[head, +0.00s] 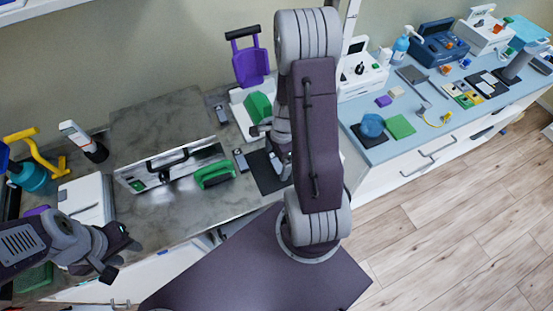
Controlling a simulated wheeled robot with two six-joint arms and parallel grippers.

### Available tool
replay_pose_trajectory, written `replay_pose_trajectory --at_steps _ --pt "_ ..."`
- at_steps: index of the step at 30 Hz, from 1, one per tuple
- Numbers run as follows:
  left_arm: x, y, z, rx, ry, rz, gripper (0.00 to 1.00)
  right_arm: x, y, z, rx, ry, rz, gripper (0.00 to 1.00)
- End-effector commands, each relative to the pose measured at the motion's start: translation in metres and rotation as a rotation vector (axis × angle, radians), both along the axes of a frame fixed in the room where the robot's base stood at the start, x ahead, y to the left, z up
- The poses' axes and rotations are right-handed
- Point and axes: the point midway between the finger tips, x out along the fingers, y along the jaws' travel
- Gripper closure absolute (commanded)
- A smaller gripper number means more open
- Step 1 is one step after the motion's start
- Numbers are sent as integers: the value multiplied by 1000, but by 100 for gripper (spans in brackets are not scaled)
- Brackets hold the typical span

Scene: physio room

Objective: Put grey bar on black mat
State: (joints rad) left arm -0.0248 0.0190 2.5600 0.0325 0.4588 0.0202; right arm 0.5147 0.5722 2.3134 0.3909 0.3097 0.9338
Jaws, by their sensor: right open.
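The black mat (262,177) lies flat on the grey stone-look counter, left of my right arm, which hides part of it. A similar dark grey piece (222,113) lies further back; I cannot tell for certain which is the grey bar. My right gripper (276,150) points down over the mat's back right area, open, mostly hidden by its own arm. I see nothing held in it. My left gripper (120,258) is at the lower left, fingers apart and empty, over the counter's front edge.
A silver case-like panel with a black handle (170,165) and a green block (214,175) stand left of the mat. A purple holder (250,66) and a green wedge (258,106) are behind. A blue counter (375,152) with several devices extends right.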

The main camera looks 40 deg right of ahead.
Motion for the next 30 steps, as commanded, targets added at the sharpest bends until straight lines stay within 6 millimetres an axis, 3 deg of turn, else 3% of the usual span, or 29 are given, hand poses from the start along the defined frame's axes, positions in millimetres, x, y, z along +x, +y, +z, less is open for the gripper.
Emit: replay_pose_trajectory --at_steps 5,15,19,25,28,30 --pt "0 0 11 0 0 0 64 1 -2 22 -1 -5 0 0" --pt "0 0 30 0 0 0 64 -2 -12 102 -3 -4 0 0" --pt "0 0 31 0 0 0 64 -3 -14 118 -2 -3 0 0" --pt "0 0 32 0 0 0 64 -4 -13 123 -2 -1 14 0" --pt "0 0 32 0 0 0 64 -2 11 126 -31 -28 281 0" --pt "0 0 32 0 0 0 64 -3 42 129 -72 -67 658 0"
